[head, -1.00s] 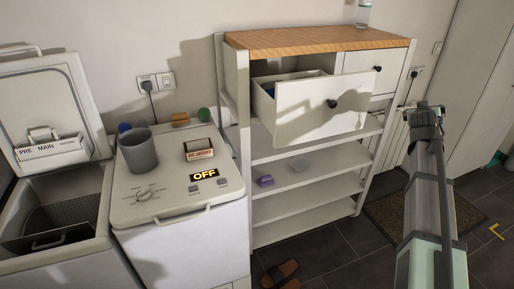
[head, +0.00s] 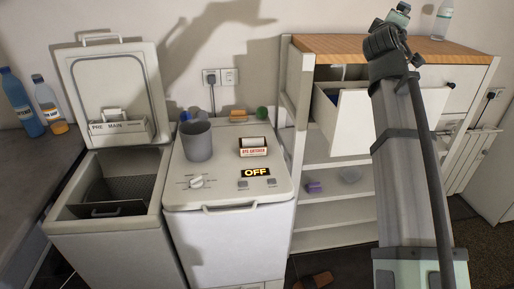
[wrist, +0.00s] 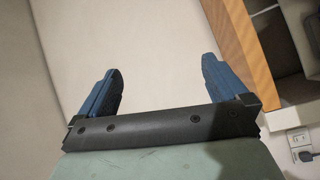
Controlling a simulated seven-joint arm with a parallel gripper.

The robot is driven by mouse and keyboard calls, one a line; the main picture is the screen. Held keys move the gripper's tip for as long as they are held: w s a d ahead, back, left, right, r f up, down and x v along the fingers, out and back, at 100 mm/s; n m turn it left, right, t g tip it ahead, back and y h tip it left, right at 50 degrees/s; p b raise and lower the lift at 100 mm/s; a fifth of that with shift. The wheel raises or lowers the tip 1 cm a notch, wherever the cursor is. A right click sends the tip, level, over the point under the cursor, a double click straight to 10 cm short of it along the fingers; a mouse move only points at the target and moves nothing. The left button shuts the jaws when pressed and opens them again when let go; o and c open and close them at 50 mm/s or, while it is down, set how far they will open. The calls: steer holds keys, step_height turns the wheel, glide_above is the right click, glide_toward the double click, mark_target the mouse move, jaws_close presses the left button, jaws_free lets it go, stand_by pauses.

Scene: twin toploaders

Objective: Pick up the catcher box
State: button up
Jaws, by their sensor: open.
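The catcher box (head: 253,147) is a small box with a dark top and a pale, red-lettered label. It sits on the closed lid of the right toploader (head: 228,192), behind the lit OFF display and right of a grey cup (head: 197,141). My gripper shows in the wrist view (wrist: 160,69) with its two blue fingers wide apart and nothing between them. Plain wall lies beyond the fingers. In the head view my raised arm stands at the right, well away from the box; its fingers are not clear there. The box is not in the wrist view.
The left toploader (head: 108,226) stands with its lid up. Small coloured items, including a green ball (head: 262,113), line the right lid's back edge. A shelf unit with an open drawer (head: 352,122) stands to the right, partly behind my arm. Bottles (head: 20,105) stand far left.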

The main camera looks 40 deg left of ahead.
steer(key=s+a+r+n+y, duration=0.2)
steer(key=s+a+r+n, duration=0.2)
steer(key=s+a, duration=0.5)
steer(key=n+g+h, duration=0.5)
steer(key=n+g, duration=0.2)
steer(key=g, duration=1.2)
glide_above(250, 144)
steer(key=w+a, duration=0.2)
step_height(250, 144, down, 39)
steer(key=f, duration=0.6)
steer(key=shift+s+d+f, duration=0.15)
steer(key=shift+d, duration=0.1)
steer(key=shift+f, duration=3.15)
steer(key=c, duration=0.9)
steer(key=shift+o, duration=0.2)
